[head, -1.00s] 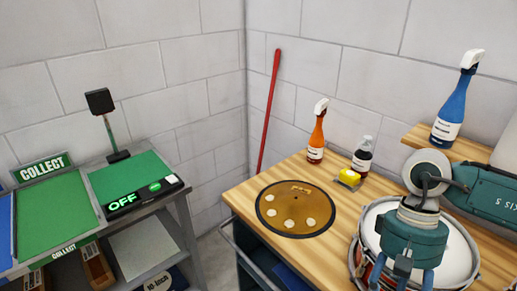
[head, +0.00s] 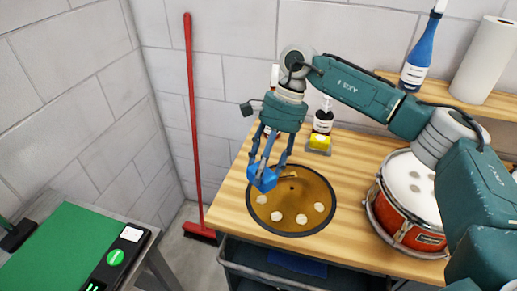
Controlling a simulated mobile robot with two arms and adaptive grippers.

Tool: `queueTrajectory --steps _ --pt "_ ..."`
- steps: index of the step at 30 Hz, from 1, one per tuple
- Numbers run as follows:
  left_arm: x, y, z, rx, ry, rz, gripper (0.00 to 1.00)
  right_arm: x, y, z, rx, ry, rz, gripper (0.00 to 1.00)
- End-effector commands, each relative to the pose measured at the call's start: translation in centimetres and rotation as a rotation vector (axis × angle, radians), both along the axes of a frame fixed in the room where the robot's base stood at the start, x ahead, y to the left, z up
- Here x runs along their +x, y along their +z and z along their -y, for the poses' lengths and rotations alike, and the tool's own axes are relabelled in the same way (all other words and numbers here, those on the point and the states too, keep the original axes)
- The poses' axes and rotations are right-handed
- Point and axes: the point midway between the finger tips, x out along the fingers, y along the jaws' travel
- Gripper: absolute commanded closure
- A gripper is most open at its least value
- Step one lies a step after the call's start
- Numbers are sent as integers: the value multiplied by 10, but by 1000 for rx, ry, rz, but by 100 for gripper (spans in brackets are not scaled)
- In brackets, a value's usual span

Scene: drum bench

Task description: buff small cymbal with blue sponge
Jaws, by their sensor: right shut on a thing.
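The small cymbal (head: 293,203) is a bronze disc with a dark rim, lying flat on the wooden bench. Several pale spots show along its near part. My right gripper (head: 264,170) points down over the cymbal's left part, shut on the blue sponge (head: 262,179). The sponge overlaps the cymbal's upper-left edge in the picture. I cannot tell whether it touches the surface. My left gripper is out of view.
A yellow block (head: 319,142) and a dark bottle (head: 323,119) stand behind the cymbal. A red drum (head: 410,232) stands to its right. The wooden bench (head: 345,190) is bare between them. A red broom (head: 194,130) leans on the wall at left.

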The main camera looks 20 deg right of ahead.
Motion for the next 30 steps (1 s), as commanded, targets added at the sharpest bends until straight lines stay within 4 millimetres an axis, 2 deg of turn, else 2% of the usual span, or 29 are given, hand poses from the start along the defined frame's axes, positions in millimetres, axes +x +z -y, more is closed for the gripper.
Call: queueTrajectory --steps 1,3,6,9,14,23,30 --pt "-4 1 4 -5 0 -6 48 15 1 2 1 -118 -2 63" --pt "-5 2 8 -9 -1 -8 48 31 1 5 -2 -259 -1 64" --pt "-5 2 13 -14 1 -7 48 46 1 10 -4 -394 -1 64" --pt "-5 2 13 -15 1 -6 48 53 0 12 -6 -461 0 64" --pt "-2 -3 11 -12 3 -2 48 55 -8 13 -7 -479 0 64" --pt "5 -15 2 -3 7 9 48 54 -36 13 -9 -477 0 64" --pt "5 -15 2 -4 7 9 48 55 -39 13 -8 -475 1 64"
